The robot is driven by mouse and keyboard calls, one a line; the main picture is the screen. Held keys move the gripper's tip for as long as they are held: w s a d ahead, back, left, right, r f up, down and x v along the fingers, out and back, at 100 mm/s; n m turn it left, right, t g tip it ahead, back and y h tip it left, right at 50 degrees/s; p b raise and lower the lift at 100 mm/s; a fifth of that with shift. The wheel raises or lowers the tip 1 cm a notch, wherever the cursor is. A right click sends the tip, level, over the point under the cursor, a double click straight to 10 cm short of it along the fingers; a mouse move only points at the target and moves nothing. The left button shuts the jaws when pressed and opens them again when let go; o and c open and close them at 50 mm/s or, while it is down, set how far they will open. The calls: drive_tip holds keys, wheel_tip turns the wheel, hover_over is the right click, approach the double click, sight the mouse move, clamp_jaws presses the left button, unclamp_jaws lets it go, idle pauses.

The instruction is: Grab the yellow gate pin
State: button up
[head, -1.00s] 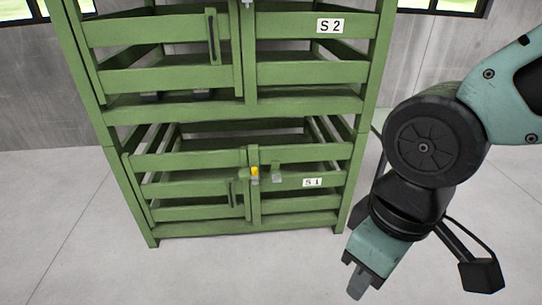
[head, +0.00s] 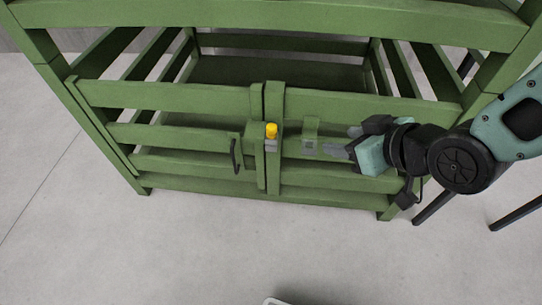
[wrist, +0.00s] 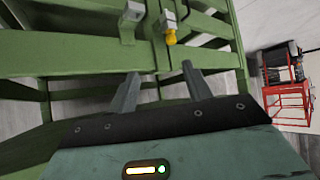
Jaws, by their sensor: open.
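The yellow gate pin (head: 271,130) sits upright in a grey bracket at the middle of the green crate's lower gate (head: 190,133). In the wrist view the pin (wrist: 171,38) shows near the top, just right of centre, beyond the fingertips. My gripper (head: 335,149) is to the right of the pin in the head view, close in front of the gate and pointing left. In the wrist view my gripper (wrist: 160,75) has its two fingers apart with nothing between them. The pin's lower part is hidden in its bracket.
A green block with a grey fitting (head: 310,136) stands out from the gate between the pin and my gripper. A dark handle (head: 235,152) is left of the pin. A red frame (wrist: 288,95) stands off to the right in the wrist view.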

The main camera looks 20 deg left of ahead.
wheel_tip(320, 180, down, 9)
drive_tip(key=w+a+t+y+b, duration=0.1)
drive_tip(key=w+a+y+b, duration=0.15)
drive_tip(key=b, duration=0.35)
drive_tip(key=t+y+b, duration=0.3)
drive_tip(key=y+b, duration=0.2)
drive_tip(key=b, duration=0.3)
approach(275, 135)
drive_tip(key=shift+n, duration=0.3)
drive_tip(key=x, duration=0.2)
drive_tip(key=b+x, duration=0.1)
drive_tip(key=f+b+x, duration=0.1)
drive_tip(key=x, duration=0.1)
drive_tip(key=shift+w+a, duration=0.2)
drive_tip(key=shift+w, duration=0.1)
drive_tip(key=shift+r+b+x, duration=0.2)
drive_tip(key=shift+b+x, duration=0.45)
drive_tip(key=shift+x, duration=0.8)
drive_tip(key=shift+r+b+x, duration=0.25)
drive_tip(key=shift+b+x, duration=0.4)
drive_tip(key=shift+x, duration=0.8)
drive_tip(key=shift+s, duration=0.15)
drive_tip(key=c, duration=1.1)
